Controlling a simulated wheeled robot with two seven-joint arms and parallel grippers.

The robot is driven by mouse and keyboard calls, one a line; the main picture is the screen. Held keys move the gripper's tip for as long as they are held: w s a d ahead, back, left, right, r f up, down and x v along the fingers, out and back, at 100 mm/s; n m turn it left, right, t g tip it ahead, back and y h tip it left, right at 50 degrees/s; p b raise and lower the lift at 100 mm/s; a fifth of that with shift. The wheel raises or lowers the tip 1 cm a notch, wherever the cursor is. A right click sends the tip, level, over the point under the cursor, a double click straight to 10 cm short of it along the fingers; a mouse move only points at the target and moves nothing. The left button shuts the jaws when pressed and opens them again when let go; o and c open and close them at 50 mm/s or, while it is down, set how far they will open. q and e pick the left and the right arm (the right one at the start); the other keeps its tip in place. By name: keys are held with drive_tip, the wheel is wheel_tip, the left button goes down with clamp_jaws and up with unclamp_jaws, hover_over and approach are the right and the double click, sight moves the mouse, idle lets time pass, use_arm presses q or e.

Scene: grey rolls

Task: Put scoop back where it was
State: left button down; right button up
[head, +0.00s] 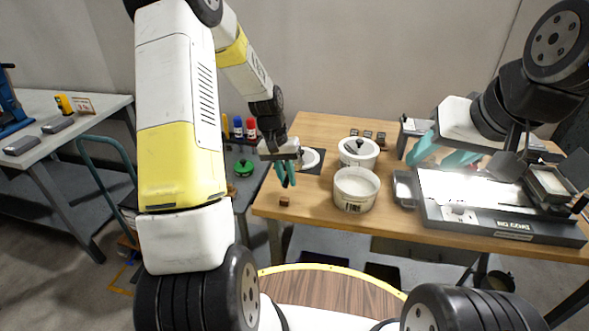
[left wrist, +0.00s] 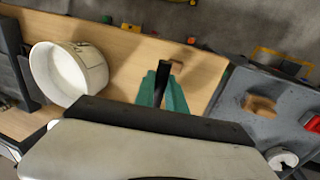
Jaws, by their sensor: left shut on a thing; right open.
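My left gripper (head: 285,173) is over the left part of the wooden table, left of the front white tub. Its teal fingers are shut on a dark narrow handle, which shows between them in the left wrist view (left wrist: 162,82). The rest of this item is hidden, so I cannot tell whether it is the scoop. The front white tub (head: 354,203) looks empty inside; it also shows in the left wrist view (left wrist: 95,75). A rear white tub (head: 360,160) has a dark item on top. My right gripper (head: 440,152) is open at the right.
A small brown block (head: 284,201) lies near the table's front left edge. A bright panel device (head: 470,190) fills the table's right side. A white round item (head: 311,158) sits behind my left gripper. A lower grey surface with a green item (head: 244,168) is left of the table.

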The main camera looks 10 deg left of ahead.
use_arm(q)
drive_tip(key=shift+w+a, duration=0.35)
drive_tip(key=shift+w, duration=0.2)
drive_tip(key=shift+w+a+f, duration=0.1)
drive_tip(key=shift+w+f, duration=0.05)
drive_tip(key=shift+f, duration=0.8)
drive_tip(key=shift+w+a+f, duration=0.1)
drive_tip(key=shift+f, duration=0.8)
drive_tip(key=shift+f, duration=0.25)
drive_tip(key=shift+f, duration=0.35)
drive_tip(key=c, duration=1.4)
unclamp_jaws()
